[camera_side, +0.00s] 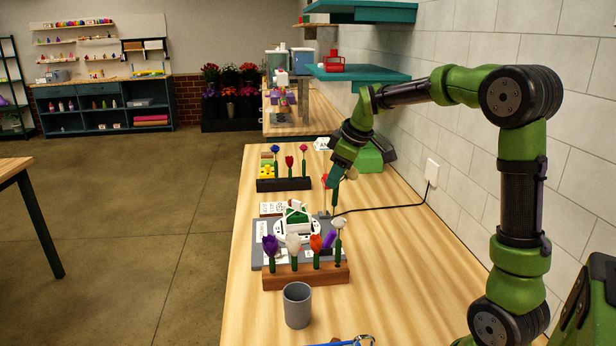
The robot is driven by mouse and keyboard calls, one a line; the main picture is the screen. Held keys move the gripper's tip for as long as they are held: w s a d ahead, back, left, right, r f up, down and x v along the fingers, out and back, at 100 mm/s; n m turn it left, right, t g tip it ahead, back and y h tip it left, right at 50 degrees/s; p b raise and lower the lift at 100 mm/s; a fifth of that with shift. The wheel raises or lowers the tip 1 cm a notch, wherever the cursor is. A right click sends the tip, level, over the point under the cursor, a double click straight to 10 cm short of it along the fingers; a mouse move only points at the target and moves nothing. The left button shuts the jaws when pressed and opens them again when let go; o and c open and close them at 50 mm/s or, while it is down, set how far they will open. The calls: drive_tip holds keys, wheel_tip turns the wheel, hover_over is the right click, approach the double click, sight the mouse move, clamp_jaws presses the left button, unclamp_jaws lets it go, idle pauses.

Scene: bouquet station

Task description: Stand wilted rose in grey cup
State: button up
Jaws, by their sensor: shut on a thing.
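The grey cup (297,305) stands upright at the front of the wooden counter, and no flower shows in it. My gripper (334,182) points down over the right part of the counter, well behind the cup. It is shut on a thin stem (334,202), small and partly hidden by the fingers. A small red bloom (325,181) shows beside the fingers; I cannot tell whether it belongs to that stem. A pale greyish flower (338,224) stands at the right end of the wooden rack. I cannot tell which flower is the wilted rose.
The wooden rack (305,277) also holds a purple flower (270,245), a white one (293,243) and an orange one (316,243). Behind it are a grey mat (261,240) and a dark rack (283,185) with flowers. A black cable (385,208) crosses the right side.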

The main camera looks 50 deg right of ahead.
drive_tip(key=shift+s, duration=0.55)
